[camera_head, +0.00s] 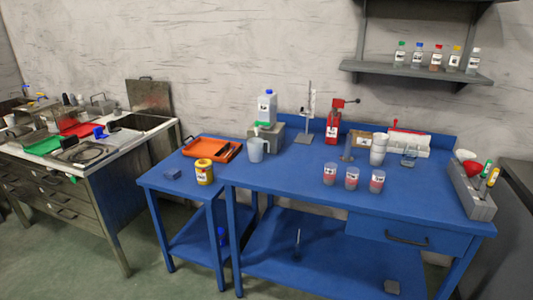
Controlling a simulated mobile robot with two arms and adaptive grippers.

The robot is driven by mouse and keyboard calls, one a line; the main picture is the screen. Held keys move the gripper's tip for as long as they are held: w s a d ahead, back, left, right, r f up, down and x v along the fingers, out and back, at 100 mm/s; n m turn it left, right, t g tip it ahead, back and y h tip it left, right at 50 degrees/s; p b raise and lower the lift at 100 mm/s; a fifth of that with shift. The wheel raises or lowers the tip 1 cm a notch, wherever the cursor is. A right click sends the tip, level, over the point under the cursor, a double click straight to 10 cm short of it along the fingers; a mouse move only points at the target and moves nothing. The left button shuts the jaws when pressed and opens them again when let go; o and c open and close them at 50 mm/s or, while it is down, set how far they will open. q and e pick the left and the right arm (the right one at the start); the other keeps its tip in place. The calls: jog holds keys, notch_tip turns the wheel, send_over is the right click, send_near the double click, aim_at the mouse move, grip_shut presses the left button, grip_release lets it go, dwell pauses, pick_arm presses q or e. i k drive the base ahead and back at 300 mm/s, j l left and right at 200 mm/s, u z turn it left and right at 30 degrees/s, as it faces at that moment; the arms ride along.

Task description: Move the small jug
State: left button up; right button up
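A pale, translucent vessel (256,150) that looks like the small jug stands upright on the blue table (285,185), left of its middle. It is in front of a grey-green block or device (271,136) with a large labelled bottle (266,108) on top. It is small in the picture, and I cannot make out its handle clearly. Neither of my grippers shows in the head view.
An orange tray (211,149) and a yellow jar (204,172) are left of the jug. Three cups with red contents (352,178) stand to the right. White stacked cups (379,150) and a red device (333,127) are behind. The table's front middle is clear.

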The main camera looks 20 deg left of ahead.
aim_at(255, 145)
jog(key=i+j+z, duration=0.1)
jog(key=j, duration=0.55)
jog(key=j+z, duration=0.1)
jog(key=j, duration=0.55)
jog(key=i, duration=0.05)
